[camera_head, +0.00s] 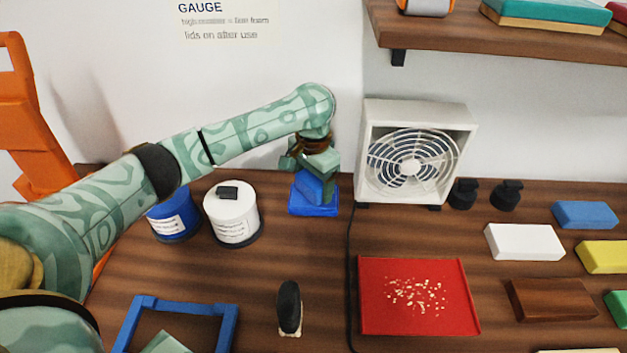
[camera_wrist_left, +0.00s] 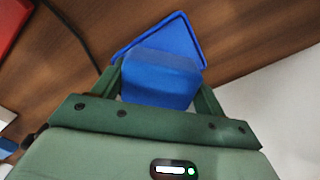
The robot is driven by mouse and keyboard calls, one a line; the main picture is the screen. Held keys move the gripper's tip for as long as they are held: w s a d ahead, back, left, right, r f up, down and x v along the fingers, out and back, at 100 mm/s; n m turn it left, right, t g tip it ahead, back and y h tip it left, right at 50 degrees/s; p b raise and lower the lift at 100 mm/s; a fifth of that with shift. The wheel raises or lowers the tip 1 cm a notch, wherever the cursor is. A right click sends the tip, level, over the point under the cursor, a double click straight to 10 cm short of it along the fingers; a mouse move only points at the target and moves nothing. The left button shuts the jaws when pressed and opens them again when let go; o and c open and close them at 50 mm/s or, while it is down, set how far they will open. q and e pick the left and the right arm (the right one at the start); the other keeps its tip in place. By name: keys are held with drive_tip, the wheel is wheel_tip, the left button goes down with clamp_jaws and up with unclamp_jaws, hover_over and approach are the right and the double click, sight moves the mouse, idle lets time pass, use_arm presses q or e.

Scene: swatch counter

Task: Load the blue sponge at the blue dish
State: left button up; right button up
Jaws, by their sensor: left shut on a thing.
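The blue sponge (camera_head: 309,187) is a blue block held between the fingers of my left gripper (camera_head: 314,172). It also shows in the left wrist view (camera_wrist_left: 160,78), with a green finger on each side. The blue dish (camera_head: 314,207) is a shallow blue square tray on the counter at the back, left of the fan. In the left wrist view the dish (camera_wrist_left: 188,28) shows behind the sponge. The sponge is over the dish; I cannot tell if it touches it. My right gripper is not in view.
A white fan (camera_head: 416,152) stands right of the dish. A white lidded tub (camera_head: 232,212) and a blue tub (camera_head: 173,220) stand left of it. A red tray (camera_head: 418,315) with crumbs and a dark-handled brush (camera_head: 289,308) lie in front. Several coloured blocks are at the right.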

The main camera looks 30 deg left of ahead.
sight(313, 178)
use_arm(q)
drive_tip(key=shift+f, duration=0.45)
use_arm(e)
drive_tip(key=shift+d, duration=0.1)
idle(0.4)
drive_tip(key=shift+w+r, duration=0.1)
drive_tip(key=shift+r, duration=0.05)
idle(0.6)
use_arm(q)
drive_tip(key=shift+s+f+p, duration=0.1)
drive_tip(key=shift+f+p, duration=0.05)
drive_tip(key=shift+p, duration=0.55)
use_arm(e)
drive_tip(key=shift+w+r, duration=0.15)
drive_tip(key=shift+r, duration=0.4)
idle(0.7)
use_arm(q)
wheel_tip(313, 178, up, 4)
drive_tip(key=p, duration=0.4)
drive_tip(key=shift+p, duration=0.35)
wheel_tip(313, 178, up, 3)
drive_tip(key=p, duration=0.4)
drive_tip(key=shift+p, duration=0.4)
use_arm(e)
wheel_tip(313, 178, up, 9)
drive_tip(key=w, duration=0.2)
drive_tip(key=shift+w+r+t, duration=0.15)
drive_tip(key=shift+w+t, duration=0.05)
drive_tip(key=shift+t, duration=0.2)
